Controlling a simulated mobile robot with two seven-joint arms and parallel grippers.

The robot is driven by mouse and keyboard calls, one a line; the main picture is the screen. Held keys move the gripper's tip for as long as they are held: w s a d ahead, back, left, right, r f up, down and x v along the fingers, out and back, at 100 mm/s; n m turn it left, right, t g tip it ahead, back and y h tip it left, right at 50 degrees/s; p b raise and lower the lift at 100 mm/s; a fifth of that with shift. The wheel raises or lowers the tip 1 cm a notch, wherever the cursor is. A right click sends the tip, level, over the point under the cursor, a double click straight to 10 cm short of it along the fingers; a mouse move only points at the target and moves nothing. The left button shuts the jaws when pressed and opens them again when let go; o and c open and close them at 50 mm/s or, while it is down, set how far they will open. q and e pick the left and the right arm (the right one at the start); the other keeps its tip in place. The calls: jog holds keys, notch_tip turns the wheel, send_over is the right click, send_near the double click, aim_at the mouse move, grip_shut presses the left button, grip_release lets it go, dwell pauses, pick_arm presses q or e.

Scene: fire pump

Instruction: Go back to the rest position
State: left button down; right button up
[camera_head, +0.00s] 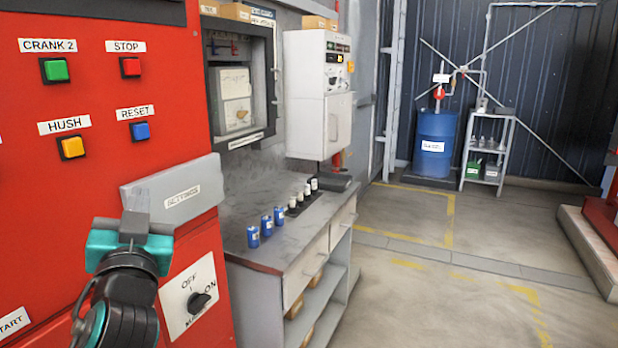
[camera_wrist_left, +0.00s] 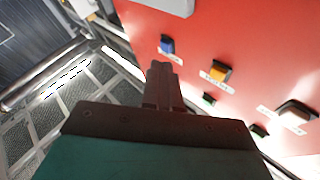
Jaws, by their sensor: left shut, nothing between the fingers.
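My left gripper (camera_head: 135,222) is in front of the red control panel (camera_head: 100,100) at the lower left of the head view. Its fingers are together with nothing between them, and they overlap the left end of the grey settings plate (camera_head: 180,195) in the picture; I cannot tell whether they touch it. In the left wrist view the closed fingers (camera_wrist_left: 160,75) point toward the panel, with a blue button (camera_wrist_left: 167,45) and an orange button (camera_wrist_left: 221,70) beyond. My right gripper is not in view.
The panel has a green button (camera_head: 55,70), a red button (camera_head: 130,67) and a rotary switch (camera_head: 199,302). A grey counter (camera_head: 270,195) with blue cans (camera_head: 266,226) stands right of it. A blue barrel (camera_head: 434,145) and shelf (camera_head: 489,150) stand at the back. The floor (camera_head: 440,300) at right is clear.

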pick_arm(q)
jog(key=s+d+f+m+g+h, duration=0.1)
jog(key=d+f+g+h, duration=0.1)
jog(key=f, duration=0.7)
jog(key=s+d+f+m+g+h, duration=0.1)
jog(key=s+d+f+m+h, duration=0.15)
jog(key=f, duration=0.55)
jog(key=s+d+f+g+h, duration=0.1)
jog(key=f+g+h, duration=0.15)
jog(key=f, duration=0.65)
jog(key=s+d+f+g+h+p, duration=0.1)
jog(key=s+d+f+g+h, duration=0.1)
jog(key=s+f, duration=1.2)
jog(key=shift+d+f+g+h, duration=0.4)
jog(key=shift+d+f+g, duration=0.4)
jog(key=shift+g, duration=0.25)
jog(key=shift+n, duration=0.25)
